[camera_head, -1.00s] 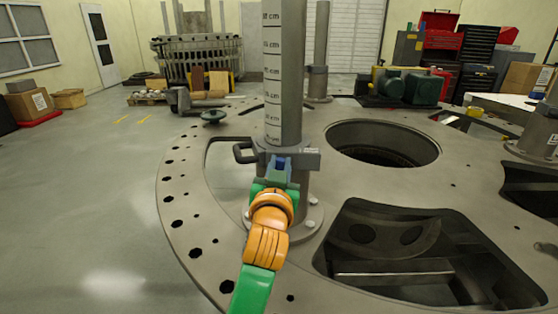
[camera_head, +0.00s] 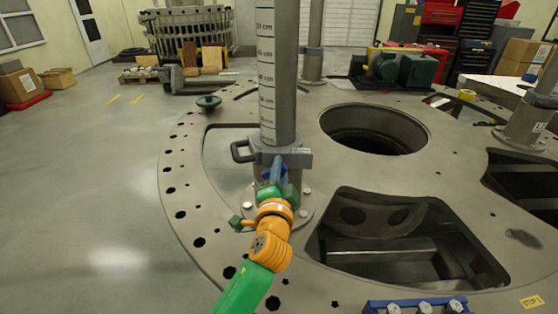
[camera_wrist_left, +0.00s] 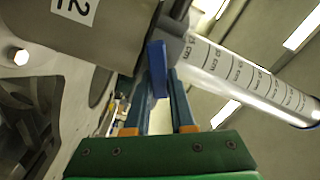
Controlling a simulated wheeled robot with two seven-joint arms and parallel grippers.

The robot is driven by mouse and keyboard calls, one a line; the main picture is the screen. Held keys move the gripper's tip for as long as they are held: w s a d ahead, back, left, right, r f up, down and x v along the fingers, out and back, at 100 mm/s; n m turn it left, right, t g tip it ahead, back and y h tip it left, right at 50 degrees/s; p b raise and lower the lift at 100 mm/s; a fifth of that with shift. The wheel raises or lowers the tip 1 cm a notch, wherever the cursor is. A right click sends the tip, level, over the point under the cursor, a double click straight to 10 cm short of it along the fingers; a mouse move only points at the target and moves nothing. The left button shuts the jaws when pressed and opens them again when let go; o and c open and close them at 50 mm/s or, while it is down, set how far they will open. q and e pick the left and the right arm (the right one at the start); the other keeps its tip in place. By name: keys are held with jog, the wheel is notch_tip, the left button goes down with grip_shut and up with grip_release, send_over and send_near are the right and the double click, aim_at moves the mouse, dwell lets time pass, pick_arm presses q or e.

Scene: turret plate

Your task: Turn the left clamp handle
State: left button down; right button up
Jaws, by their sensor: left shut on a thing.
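The clamp, a grey collar (camera_head: 296,158) with a loop-shaped grip (camera_head: 242,151) on its left, sits around a tall post (camera_head: 277,75) marked in centimetres. Its blue handle (camera_head: 280,168) is at the collar's front; in the left wrist view the handle (camera_wrist_left: 157,68) is a flat blue lever between my finger pads. My left gripper (camera_head: 275,182), with green and orange wrist, is shut on this handle, and the fingers (camera_wrist_left: 161,95) show close around it. The fingertips are partly hidden in the head view. My right gripper does not show.
The post stands on a round grey plate (camera_head: 190,215) with bolt holes and large openings. A second post (camera_head: 528,115) is at the right, another behind. A blue rack (camera_head: 372,306) with bolts is at the front edge.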

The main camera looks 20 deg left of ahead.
pick_arm(q)
jog(key=m+p, duration=0.1)
jog(key=m, duration=0.2)
jog(key=shift+f+p, duration=0.1)
jog(key=shift+p, duration=0.2)
jog(key=shift+f+m+p, duration=0.2)
jog(key=shift+m+p, duration=0.25)
jog(key=shift+m, duration=0.75)
jog(key=c, duration=0.8)
grip_release()
jog(key=shift+w+f, duration=0.1)
jog(key=shift+o, duration=0.2)
jog(key=b+v, duration=0.1)
jog(key=v, duration=0.6)
